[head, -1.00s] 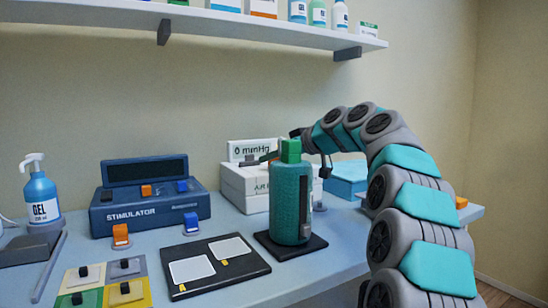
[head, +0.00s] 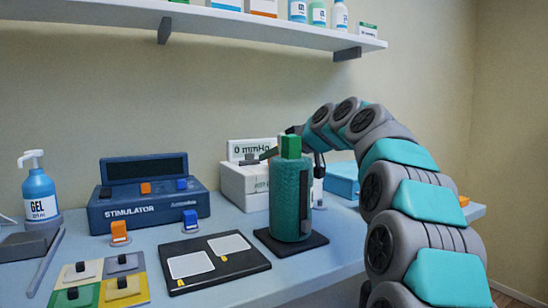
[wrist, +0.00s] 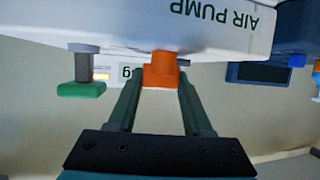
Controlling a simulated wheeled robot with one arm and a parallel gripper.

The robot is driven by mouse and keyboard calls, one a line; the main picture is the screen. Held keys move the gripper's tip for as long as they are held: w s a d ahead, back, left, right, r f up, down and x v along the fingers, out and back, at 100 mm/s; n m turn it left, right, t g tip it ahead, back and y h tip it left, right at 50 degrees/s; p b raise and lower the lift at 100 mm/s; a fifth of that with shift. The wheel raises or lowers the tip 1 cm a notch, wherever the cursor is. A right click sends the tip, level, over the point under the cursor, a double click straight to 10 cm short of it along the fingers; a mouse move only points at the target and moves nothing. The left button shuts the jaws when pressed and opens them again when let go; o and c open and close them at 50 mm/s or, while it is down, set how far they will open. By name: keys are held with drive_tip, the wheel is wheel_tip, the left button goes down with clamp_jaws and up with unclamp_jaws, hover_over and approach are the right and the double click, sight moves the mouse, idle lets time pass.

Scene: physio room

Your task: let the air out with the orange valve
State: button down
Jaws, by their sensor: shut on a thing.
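The white air pump (head: 240,185) stands at the back of the table, partly hidden behind a teal cylinder. Its display (head: 250,150) reads 0 mmHg. In the wrist view the pump (wrist: 200,30) shows upside down, with the orange valve (wrist: 160,72) sticking out of its face. My gripper (wrist: 160,84) is shut on the orange valve, one finger on each side of it. A green knob on a grey stem (wrist: 82,88) is left of the valve, apart from my fingers. In the head view the valve is hidden and my gripper is mostly hidden behind the cylinder's green top.
The teal cylinder (head: 291,205) stands upright on a dark pad, in front of the pump. A blue stimulator (head: 150,208), a black board with two white cards (head: 205,262) and a gel bottle (head: 40,190) are to the left. A shelf (head: 220,22) hangs above.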

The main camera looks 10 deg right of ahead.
drive_tip(key=shift+c, duration=1.6)
unclamp_jaws()
drive_tip(key=shift+s+d, duration=0.1)
drive_tip(key=v, duration=0.7)
drive_tip(key=shift+s+b, duration=0.25)
drive_tip(key=shift+b, duration=0.15)
drive_tip(key=shift+r, duration=0.15)
